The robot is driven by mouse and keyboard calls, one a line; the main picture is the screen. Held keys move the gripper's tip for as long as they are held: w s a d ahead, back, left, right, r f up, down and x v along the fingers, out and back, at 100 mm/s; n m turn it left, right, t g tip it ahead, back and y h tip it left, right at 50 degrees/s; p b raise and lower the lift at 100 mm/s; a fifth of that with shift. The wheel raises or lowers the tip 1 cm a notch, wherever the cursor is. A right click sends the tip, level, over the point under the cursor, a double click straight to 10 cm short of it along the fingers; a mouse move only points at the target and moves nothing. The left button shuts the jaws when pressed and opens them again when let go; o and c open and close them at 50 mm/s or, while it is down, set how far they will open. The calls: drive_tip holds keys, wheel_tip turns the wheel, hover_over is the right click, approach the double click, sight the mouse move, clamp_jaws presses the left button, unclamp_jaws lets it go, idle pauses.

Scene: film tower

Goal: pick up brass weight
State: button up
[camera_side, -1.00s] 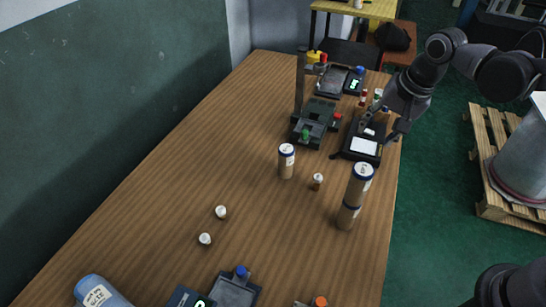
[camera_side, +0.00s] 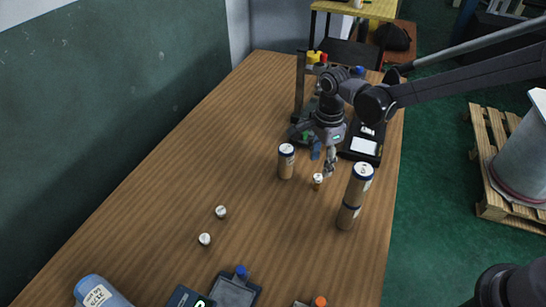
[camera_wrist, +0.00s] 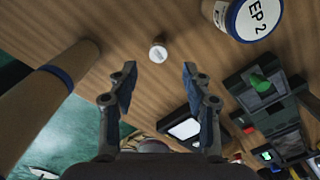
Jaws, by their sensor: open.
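A small brownish cylinder with a white top (camera_side: 318,181), which looks like the brass weight, stands on the table between the cardboard tubes. In the wrist view the white-topped weight (camera_wrist: 158,53) lies ahead of the fingertips, in the gap between them. My gripper (camera_side: 323,160) is just above and behind it in the side view, pointing down. In the wrist view my gripper (camera_wrist: 158,80) has its two blue-padded fingers spread, with nothing between them. The fingers appear apart from the weight.
A short cardboard tube (camera_side: 286,164) stands left of the weight, and a taller stacked tube (camera_side: 353,199) right of it. Two more white-topped pieces (camera_side: 221,212) (camera_side: 205,239) stand nearer. A scale-like device (camera_side: 363,147) and green apparatus (camera_wrist: 262,85) are behind. The table's left-middle is clear.

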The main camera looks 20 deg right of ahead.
sight(318, 177)
drive_tip(key=shift+s+a+f, duration=0.1)
drive_tip(key=shift+f, duration=1.85)
drive_tip(key=shift+a+f, duration=0.1)
drive_tip(key=shift+f, duration=1.8)
drive_tip(key=shift+c, duration=0.3)
clamp_jaws()
